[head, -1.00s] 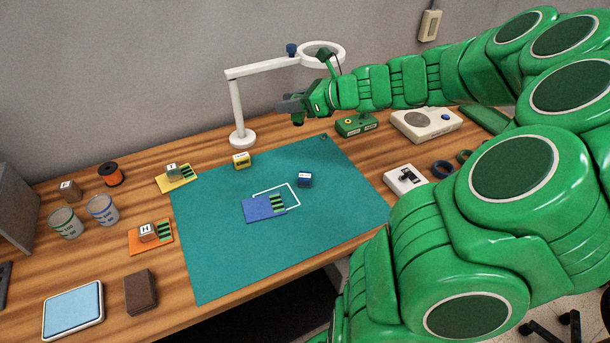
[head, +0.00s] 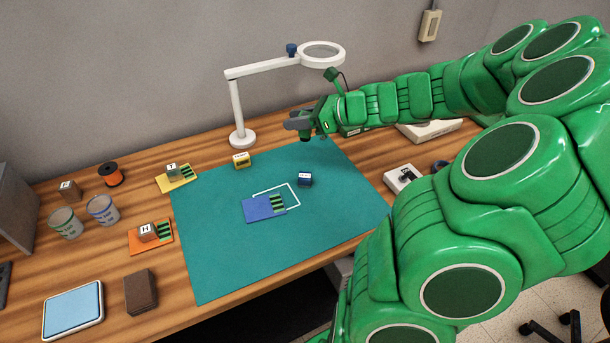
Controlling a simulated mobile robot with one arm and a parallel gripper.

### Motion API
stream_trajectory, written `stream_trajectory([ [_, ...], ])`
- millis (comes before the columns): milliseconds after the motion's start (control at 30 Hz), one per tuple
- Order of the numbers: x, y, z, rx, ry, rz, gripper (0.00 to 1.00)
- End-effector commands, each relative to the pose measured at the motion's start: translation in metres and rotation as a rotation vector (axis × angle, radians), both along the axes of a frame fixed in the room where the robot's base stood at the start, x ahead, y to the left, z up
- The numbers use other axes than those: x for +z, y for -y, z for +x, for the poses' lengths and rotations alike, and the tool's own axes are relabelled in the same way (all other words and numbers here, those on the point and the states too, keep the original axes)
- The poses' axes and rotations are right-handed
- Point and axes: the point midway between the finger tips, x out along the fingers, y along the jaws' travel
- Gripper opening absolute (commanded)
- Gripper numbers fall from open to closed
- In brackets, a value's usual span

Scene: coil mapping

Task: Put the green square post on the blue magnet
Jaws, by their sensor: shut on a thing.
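My gripper (head: 301,124) is above the back right part of the teal mat, pointing left. It is shut on a small dark green piece (head: 305,137), mostly hidden by the fingers, which I take to be the green square post. A small blue block with a whitish marked top (head: 305,181) stands on the mat, below and in front of my gripper. A flat blue card (head: 262,212) with a green-and-black striped patch lies left of this block, partly within a white outline. I cannot tell which of these two blue things is the blue magnet.
A white magnifier lamp (head: 238,105) stands behind the teal mat (head: 240,265). A yellow block (head: 241,160) is at its back edge. Yellow (head: 178,184) and orange (head: 152,248) cards bear lettered blocks at left. Cups stand further left. The mat's front is clear.

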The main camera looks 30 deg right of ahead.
Motion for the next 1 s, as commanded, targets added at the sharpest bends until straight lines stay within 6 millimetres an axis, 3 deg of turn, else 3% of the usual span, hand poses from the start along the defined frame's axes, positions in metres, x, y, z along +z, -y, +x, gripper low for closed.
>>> stream_trajectory([
  [300, -0.045, 0.000, 0.000, 0.001, -0.002, 0.003, 0.01],
  [1000, -0.099, 0.000, 0.000, 0.000, 0.000, 0.001, 0.01],
])
